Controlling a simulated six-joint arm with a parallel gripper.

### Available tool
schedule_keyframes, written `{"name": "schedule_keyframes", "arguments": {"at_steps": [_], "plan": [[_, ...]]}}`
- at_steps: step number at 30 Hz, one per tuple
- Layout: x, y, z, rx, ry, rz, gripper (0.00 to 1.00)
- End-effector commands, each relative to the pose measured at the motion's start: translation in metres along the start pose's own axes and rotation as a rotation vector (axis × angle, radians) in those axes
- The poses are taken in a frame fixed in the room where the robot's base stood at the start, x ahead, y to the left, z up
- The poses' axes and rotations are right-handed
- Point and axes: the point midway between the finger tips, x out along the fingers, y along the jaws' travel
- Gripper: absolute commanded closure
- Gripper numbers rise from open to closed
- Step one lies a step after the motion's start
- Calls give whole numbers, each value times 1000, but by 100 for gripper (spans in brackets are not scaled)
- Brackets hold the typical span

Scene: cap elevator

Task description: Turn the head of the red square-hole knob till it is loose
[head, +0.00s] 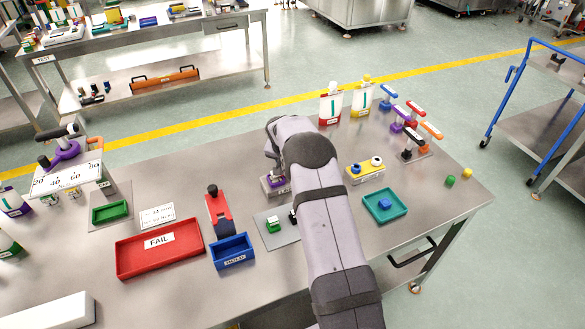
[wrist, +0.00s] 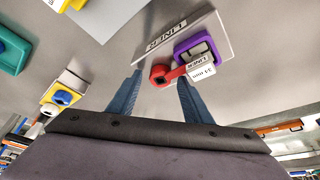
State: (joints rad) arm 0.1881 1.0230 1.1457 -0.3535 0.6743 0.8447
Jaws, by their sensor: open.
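The red knob (wrist: 160,74) with a dark square hole in its head shows in the wrist view. Its red arm runs right to a white tag and a purple square frame (wrist: 186,58) on a plate marked LINER (wrist: 166,36). My gripper (wrist: 163,84) is open, with one dark blue finger on each side of the knob in the picture. I see no clear contact, and the height gap is hard to judge. In the head view my arm hides the knob and the fingers; part of the purple fixture (head: 281,188) shows beside the arm.
A yellow block (head: 366,176) with knobs and a teal tray (head: 401,211) stand right of my arm. A red FAIL tray (head: 135,263), a blue HOLD bin (head: 233,259) and a red upright device (head: 219,216) stand left. Coloured clamps (head: 410,125) stand at the back right.

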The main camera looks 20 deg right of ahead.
Motion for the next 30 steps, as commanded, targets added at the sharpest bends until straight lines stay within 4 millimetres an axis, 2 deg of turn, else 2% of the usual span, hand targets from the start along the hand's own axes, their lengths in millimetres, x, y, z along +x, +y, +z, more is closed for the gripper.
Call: {"name": "schedule_keyframes", "arguments": {"at_steps": [4,9,20,30], "plan": [[0,0,0,0,0,0,55],[0,0,0,0,0,0,95],[0,1,0,-27,-1,-10,95],[0,3,0,-198,-2,-82,95]]}}
